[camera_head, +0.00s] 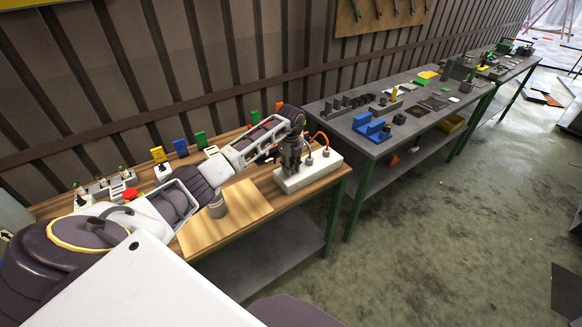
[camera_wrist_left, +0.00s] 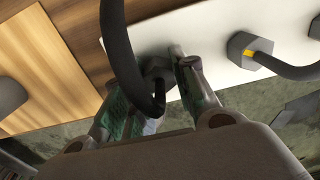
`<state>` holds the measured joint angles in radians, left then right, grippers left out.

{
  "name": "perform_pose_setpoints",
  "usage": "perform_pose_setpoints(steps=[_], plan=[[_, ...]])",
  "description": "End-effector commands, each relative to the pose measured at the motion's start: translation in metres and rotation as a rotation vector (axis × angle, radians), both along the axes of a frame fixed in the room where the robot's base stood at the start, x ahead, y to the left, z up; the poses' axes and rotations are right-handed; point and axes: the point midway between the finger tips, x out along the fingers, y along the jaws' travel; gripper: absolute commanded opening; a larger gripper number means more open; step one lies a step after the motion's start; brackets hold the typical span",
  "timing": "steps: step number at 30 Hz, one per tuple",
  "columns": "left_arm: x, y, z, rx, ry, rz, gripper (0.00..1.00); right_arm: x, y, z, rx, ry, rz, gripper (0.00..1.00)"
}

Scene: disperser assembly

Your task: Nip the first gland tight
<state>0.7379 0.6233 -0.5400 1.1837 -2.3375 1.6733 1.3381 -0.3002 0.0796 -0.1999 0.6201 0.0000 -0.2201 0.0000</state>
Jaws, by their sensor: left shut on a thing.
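A white block (camera_head: 297,183) stands at the right end of the wooden table; in the left wrist view its pale face (camera_wrist_left: 215,50) carries dark cable glands. My left gripper (camera_head: 290,168) reaches down onto the left part of the block. In the left wrist view its fingers (camera_wrist_left: 152,95) are closed around a dark gland (camera_wrist_left: 156,68), partly hidden by a thick dark cable (camera_wrist_left: 113,45) looping in front. A second gland (camera_wrist_left: 243,49), a dark hex nut with a yellow mark, sits apart to the right, with its own cable. My right gripper is not in view.
A wooden board (camera_head: 229,222) lies left of the block, with a grey cylinder (camera_head: 217,205) on it. Coloured blocks, including a green one (camera_head: 201,139), line the table's back. A grey bench (camera_head: 400,128) with a blue fixture (camera_head: 371,128) stands to the right.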

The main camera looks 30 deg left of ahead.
Motion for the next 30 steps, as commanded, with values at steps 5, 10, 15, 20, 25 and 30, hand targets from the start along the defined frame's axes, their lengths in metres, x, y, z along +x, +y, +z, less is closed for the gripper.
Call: perform_pose_setpoints(steps=[5,10,15,20,25,30], plan=[[0.000,0.001,0.000,0.002,0.000,-0.038,0.04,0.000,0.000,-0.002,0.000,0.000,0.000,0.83],[0.001,0.001,0.000,0.003,-0.001,-0.113,0.04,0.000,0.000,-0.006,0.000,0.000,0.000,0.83],[0.001,0.002,0.000,0.003,-0.001,-0.227,0.04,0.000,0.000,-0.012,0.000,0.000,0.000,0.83],[0.001,0.002,0.000,0.003,-0.002,-0.358,0.04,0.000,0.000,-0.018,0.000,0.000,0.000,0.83],[0.001,0.001,0.000,0.003,-0.003,-0.506,0.04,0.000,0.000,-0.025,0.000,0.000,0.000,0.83],[0.001,0.002,0.000,0.003,-0.003,-0.651,0.04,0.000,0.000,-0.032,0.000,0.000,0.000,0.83]])
